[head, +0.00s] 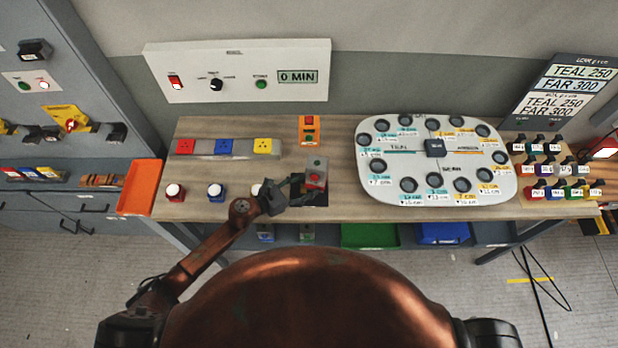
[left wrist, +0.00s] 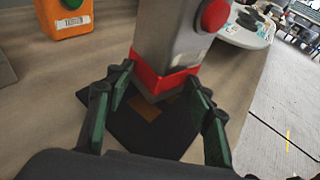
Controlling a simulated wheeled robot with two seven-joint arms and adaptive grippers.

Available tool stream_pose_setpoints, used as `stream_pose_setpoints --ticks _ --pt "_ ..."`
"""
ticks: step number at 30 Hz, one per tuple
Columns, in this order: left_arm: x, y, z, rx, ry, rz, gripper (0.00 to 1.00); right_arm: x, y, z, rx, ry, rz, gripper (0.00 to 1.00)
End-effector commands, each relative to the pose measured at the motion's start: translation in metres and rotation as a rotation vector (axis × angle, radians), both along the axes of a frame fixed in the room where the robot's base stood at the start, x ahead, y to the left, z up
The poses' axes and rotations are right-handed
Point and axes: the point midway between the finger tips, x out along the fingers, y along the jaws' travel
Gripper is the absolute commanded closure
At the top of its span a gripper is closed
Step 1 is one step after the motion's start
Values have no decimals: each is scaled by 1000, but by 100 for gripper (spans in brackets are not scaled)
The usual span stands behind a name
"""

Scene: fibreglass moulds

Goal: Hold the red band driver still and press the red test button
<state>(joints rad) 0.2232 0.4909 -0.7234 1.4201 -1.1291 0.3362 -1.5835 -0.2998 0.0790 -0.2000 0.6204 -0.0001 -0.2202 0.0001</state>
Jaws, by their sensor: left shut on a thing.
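The red band driver (head: 316,172) is a grey block with a red band low on its body and a red button on its side. My left gripper (head: 288,192) is shut on it. In the left wrist view the fingers (left wrist: 160,95) are on both sides of the driver (left wrist: 165,50) near its red band. It stands nearly upright at a black mat (left wrist: 140,130); I cannot tell if it touches. A red-based button with a white top (head: 175,191) is at the bench's left, apart from the gripper. My right gripper is not in view.
Blue-based (head: 216,191) and yellow-based buttons stand beside the red one, the latter partly behind my left arm. Red, blue and yellow sockets (head: 224,147) lie behind. An orange box (head: 312,130) is behind the driver. A white round-cornered board (head: 400,155) fills the bench's right.

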Motion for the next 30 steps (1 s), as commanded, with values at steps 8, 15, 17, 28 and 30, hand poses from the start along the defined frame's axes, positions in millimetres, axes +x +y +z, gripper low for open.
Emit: stream_pose_setpoints --ticks 8,15,17,28,30 --pt "0 -1 0 0 0 -1 78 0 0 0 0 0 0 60" --pt "-1 -1 0 0 0 -1 94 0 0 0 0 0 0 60" --pt "0 0 0 0 0 -1 98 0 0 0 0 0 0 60" --pt "0 0 0 0 0 -1 97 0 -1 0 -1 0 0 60" --pt "0 0 0 0 0 -1 93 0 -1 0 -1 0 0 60"
